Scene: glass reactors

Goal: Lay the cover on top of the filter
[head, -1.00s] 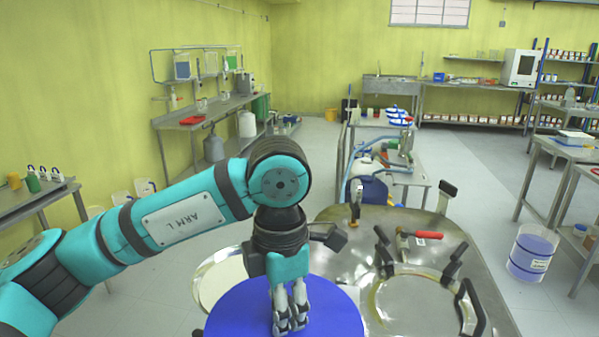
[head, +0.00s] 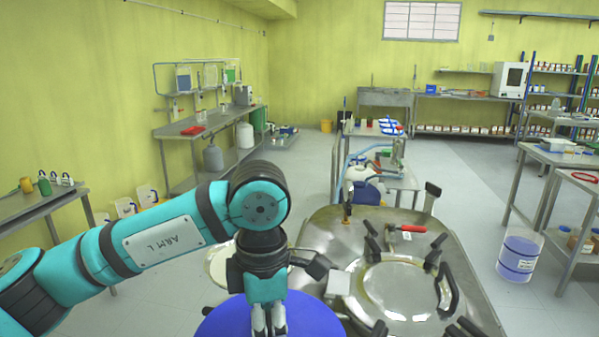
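A blue round disc, which I take to be the cover (head: 225,322), is at the bottom of the head view, cut off by the lower edge. My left gripper (head: 268,322) points down at it. Its fingers are close together over the disc's middle and appear shut on it; the contact at the fingertips is not clearly visible. Behind the disc and partly hidden by my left arm is a pale round surface with a metal rim (head: 220,268), possibly the filter. My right gripper is not in view.
A steel vessel top (head: 330,226) with a round clamped hatch (head: 397,290) and a red-handled valve (head: 412,228) stands right of the disc.

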